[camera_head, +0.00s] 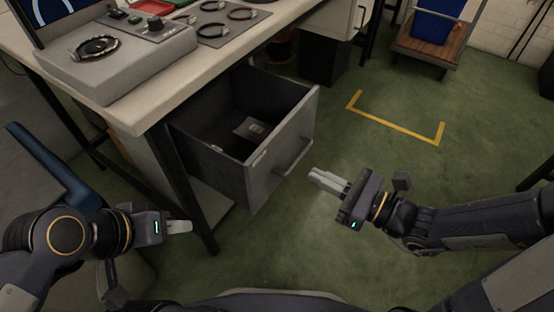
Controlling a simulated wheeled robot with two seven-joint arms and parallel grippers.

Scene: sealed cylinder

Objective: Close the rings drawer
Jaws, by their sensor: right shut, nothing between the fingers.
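The drawer (285,150) under the workbench is pulled well out, its grey front facing right with a bar handle. A small pale packet or label lies on its dark floor; whether this is the rings drawer I cannot read from its small label. My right gripper (314,179) is shut and empty, just right of the drawer front near the handle, with a gap that looks small. My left gripper (190,227) is left of the drawer, near the table leg; its fingertips look close together, but I cannot tell whether they are shut.
The workbench (150,112) carries a grey device and a tray with several rings. A dark table leg stands between my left gripper and the drawer. Another drawer unit (340,18) is at the back. A wheeled cart (428,48) stands beyond yellow floor tape.

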